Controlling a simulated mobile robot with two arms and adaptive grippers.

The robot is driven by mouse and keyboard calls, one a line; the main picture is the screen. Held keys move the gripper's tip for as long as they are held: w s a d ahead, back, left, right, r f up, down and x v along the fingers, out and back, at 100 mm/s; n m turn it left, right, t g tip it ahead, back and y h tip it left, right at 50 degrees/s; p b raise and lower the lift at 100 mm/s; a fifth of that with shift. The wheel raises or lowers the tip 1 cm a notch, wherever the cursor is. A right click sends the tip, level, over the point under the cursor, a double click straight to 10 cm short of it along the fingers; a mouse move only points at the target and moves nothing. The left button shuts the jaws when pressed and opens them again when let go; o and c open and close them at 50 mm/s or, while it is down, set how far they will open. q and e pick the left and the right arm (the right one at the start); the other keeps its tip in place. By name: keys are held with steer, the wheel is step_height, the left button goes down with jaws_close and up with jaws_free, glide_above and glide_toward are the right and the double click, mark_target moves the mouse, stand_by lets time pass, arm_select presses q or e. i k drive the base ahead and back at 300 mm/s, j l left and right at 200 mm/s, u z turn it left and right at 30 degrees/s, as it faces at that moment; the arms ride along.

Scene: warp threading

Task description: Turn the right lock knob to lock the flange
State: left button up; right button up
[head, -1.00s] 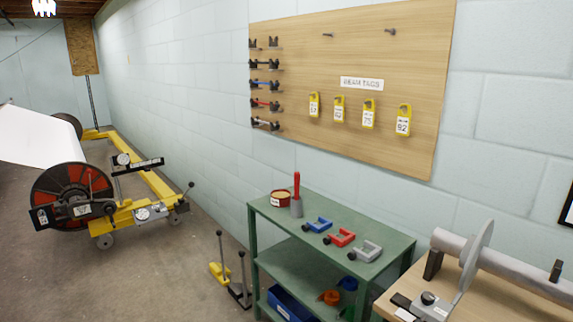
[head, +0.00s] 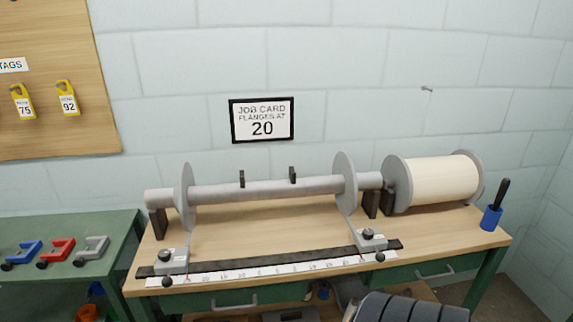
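On the wooden bench a grey beam tube (head: 270,186) lies across black supports, with a left flange disc (head: 186,197) and a right flange disc (head: 345,184) on it. The right lock knob (head: 368,235) is a small black knob on the grey block under the right flange. The left lock knob (head: 166,254) sits on a matching block under the left flange. A white ruler (head: 265,271) runs along the front. Neither gripper shows. A dark ribbed part of mine is at the bottom right.
A job card (head: 262,120) on the wall reads "flanges at 20". A spool of cream yarn (head: 440,180) and a blue holder with a black-handled tool (head: 491,217) stand at the right. A green cart (head: 75,224) with coloured clamps is at the left.

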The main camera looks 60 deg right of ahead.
mark_target(368, 234)
steer(key=z, duration=2.5)
